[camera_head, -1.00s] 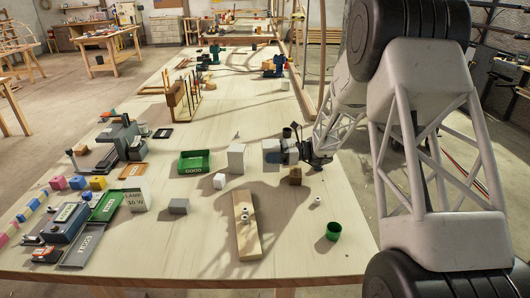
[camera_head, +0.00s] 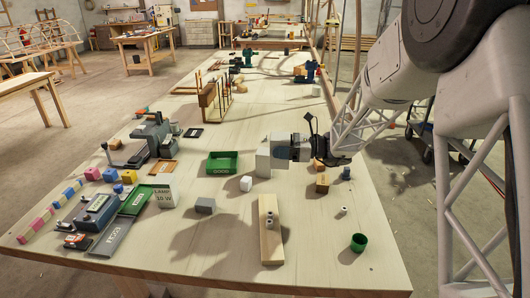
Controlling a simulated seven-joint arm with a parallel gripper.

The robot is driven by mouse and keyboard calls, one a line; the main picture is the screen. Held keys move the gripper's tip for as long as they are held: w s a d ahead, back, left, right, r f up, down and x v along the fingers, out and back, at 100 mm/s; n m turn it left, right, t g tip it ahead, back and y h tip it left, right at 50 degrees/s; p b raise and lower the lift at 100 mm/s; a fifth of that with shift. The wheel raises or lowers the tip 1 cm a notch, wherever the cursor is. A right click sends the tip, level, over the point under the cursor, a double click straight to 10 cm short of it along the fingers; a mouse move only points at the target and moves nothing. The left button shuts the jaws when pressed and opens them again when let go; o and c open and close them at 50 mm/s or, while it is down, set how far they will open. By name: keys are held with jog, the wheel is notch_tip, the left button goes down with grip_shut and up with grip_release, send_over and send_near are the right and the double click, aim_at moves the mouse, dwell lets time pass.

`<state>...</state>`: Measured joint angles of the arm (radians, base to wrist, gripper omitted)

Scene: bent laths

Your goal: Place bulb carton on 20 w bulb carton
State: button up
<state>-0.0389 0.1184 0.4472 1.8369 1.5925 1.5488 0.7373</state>
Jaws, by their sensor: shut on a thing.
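My gripper (camera_head: 291,149) is at the centre, reaching in from the right. It is shut on a pale bulb carton (camera_head: 280,145), which the dark fingers partly cover. A plain white upright carton (camera_head: 263,160) stands on the table just left of it. The two overlap in the picture, and I cannot tell whether they touch. No lettering shows on the white carton, so I cannot read whether it is the 20 W one. Another upright carton (camera_head: 163,197), lettered LAMP 10 W, stands at the left.
A green tray (camera_head: 222,171) lies left of the white carton, with a small white cube (camera_head: 246,184) in front. A wooden board (camera_head: 270,240), green cup (camera_head: 358,242), wooden block (camera_head: 322,184) and grey block (camera_head: 205,206) lie nearer. Clear table lies between them.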

jog(key=shift+s+a+r, duration=0.65)
jog(key=shift+s+r, duration=0.2)
jog(key=shift+s, duration=0.15)
jog(key=shift+w, duration=0.15)
send_over(265, 151)
jog(key=shift+f, duration=0.75)
jog(key=shift+f, duration=1.75)
jog(key=shift+f, duration=0.1)
jog(key=o, duration=1)
